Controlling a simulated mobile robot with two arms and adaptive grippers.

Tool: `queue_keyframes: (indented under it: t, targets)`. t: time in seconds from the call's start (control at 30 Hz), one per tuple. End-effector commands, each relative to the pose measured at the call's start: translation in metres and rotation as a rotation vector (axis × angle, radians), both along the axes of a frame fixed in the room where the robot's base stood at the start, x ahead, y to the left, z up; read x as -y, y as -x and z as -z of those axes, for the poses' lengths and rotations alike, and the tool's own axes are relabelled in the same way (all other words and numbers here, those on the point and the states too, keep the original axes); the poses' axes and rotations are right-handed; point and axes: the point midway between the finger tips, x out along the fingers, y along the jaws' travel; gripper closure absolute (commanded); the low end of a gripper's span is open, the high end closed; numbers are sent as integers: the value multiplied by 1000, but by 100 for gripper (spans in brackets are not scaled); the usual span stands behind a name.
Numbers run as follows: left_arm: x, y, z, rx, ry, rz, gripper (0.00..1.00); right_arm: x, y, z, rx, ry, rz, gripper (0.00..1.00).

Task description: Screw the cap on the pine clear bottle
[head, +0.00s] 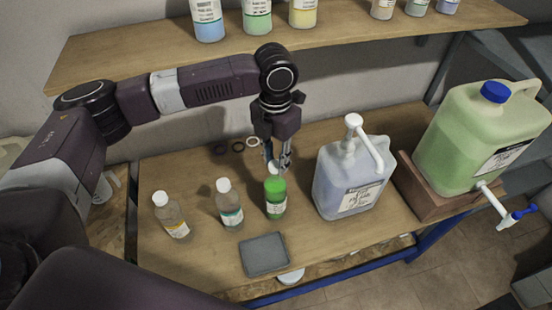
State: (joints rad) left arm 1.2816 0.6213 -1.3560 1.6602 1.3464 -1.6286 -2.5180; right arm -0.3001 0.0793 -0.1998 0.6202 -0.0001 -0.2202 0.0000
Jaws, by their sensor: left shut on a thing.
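A small bottle with bright green contents (275,198) stands upright on the wooden bench, right of two capped bottles. I take it for the pine clear bottle, though its label is too small to read. My left gripper (278,164) points down directly above this bottle, its fingers shut on a small white cap (273,169). The cap is at the bottle's mouth; I cannot tell whether it is seated on the neck or just above it. The fingers partly hide the cap. My right gripper is not in view.
Two bottles with white caps (230,205) (171,217) stand left. A grey tray (264,254) lies in front. A pump jug (352,185) stands close right, and a large green drum (478,140) farther right. Several small rings (238,146) lie behind. A shelf with bottles (150,56) runs above.

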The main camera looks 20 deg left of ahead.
Motion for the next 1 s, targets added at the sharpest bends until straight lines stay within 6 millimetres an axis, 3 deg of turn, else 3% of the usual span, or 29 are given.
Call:
queue_keyframes:
  t: [1.0]
  targets:
    - [0, 0, 10, 0, 0, 0, 83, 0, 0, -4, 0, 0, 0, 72]
